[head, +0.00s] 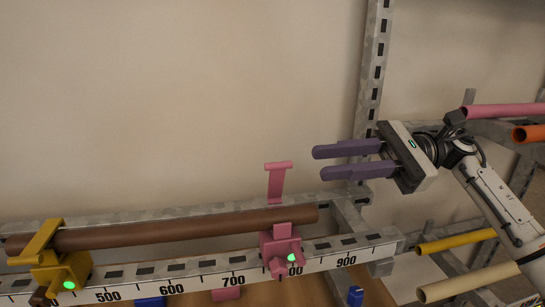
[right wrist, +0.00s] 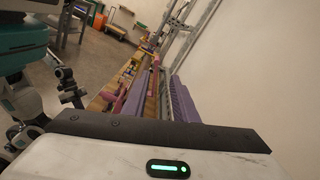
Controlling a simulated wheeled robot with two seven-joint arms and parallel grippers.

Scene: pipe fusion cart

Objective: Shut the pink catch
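The pink catch (head: 281,246) sits on the numbered rail near the 800 mark. Its pink lever (head: 277,182) stands up, raised above the brown pipe (head: 180,229), which lies through the catch. My right gripper (head: 317,162) has two purple fingers spread apart with nothing between them. It is above and to the right of the lever, pointing left, clear of it. In the right wrist view the purple fingers (right wrist: 168,98) show apart; a pink shape near them is too small to make out. My left gripper is not in view.
A yellow catch (head: 62,273) with its arm over the pipe is at the left end of the rail (head: 205,284). A grey upright post (head: 372,75) stands behind my right gripper. Pink, orange and yellow pipes (head: 455,242) lie on a rack at the right.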

